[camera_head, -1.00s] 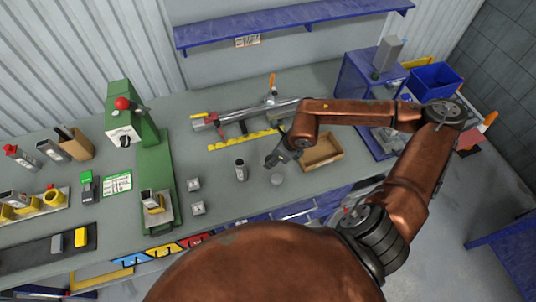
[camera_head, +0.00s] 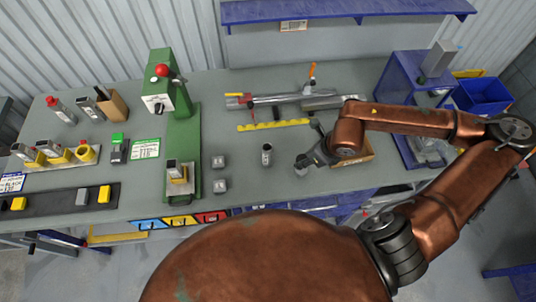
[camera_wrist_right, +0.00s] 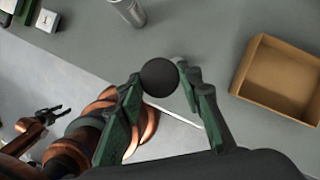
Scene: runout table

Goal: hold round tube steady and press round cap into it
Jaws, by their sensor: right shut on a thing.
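The round tube (camera_head: 267,155) stands upright and open-topped on the grey bench; it also shows at the top of the right wrist view (camera_wrist_right: 130,9). My right gripper (camera_head: 306,158) is to the right of the tube, apart from it. In the right wrist view its green-sided fingers (camera_wrist_right: 162,84) are shut on the dark round cap (camera_wrist_right: 159,77). The cap also shows as a grey disc in the head view (camera_head: 301,161). I cannot tell whether it is clear of the bench. My left gripper (camera_wrist_right: 47,115) shows only in the right wrist view, fingers apart and empty.
Two small grey blocks (camera_head: 219,174) and a green press (camera_head: 183,135) stand left of the tube. A cardboard tray (camera_head: 352,179) is partly hidden behind my right arm. A yellow strip (camera_head: 274,125) lies behind the tube. The bench around the tube is clear.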

